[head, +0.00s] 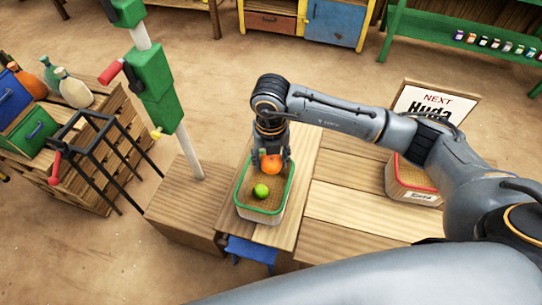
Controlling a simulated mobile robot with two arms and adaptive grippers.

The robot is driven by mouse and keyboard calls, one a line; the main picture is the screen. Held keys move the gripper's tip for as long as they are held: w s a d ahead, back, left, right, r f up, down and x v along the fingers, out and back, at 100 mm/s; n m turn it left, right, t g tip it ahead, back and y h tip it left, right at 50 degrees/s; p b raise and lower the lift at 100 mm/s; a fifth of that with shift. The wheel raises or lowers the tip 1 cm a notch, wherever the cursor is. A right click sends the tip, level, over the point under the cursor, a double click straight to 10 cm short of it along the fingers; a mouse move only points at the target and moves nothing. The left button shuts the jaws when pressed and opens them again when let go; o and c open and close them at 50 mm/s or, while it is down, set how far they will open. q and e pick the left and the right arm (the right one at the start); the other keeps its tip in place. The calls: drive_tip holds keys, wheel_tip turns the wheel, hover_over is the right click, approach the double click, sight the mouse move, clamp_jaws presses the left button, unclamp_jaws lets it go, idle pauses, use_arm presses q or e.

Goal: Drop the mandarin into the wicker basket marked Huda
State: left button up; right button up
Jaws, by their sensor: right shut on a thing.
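My right gripper (271,152) points down and is shut on the orange mandarin (271,165). It holds the mandarin over the far end of a basket with a green rim (240,190); the exact height is unclear. A green lime-like fruit (261,191) lies in that basket. No name is readable on the green-rimmed basket from here. A second basket with a red rim (398,180) stands to the right, partly behind my right arm. Its front label is too small to read surely. My left gripper is not in view.
The green-rimmed basket stands on a wooden counter (330,205) with bare planks to its right. A green and white post (165,95) stands to its left. A black frame (95,140) and bottles (72,88) are farther left. Shelves line the back.

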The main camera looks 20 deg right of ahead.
wheel_tip(320, 180, down, 5)
drive_tip(key=shift+r+b, duration=0.2)
drive_tip(key=shift+b, duration=1.05)
drive_tip(key=o, duration=1.3)
drive_tip(key=shift+c, duration=0.2)
wheel_tip(320, 180, up, 12)
hover_over(271, 158)
drive_tip(key=shift+w, duration=0.1)
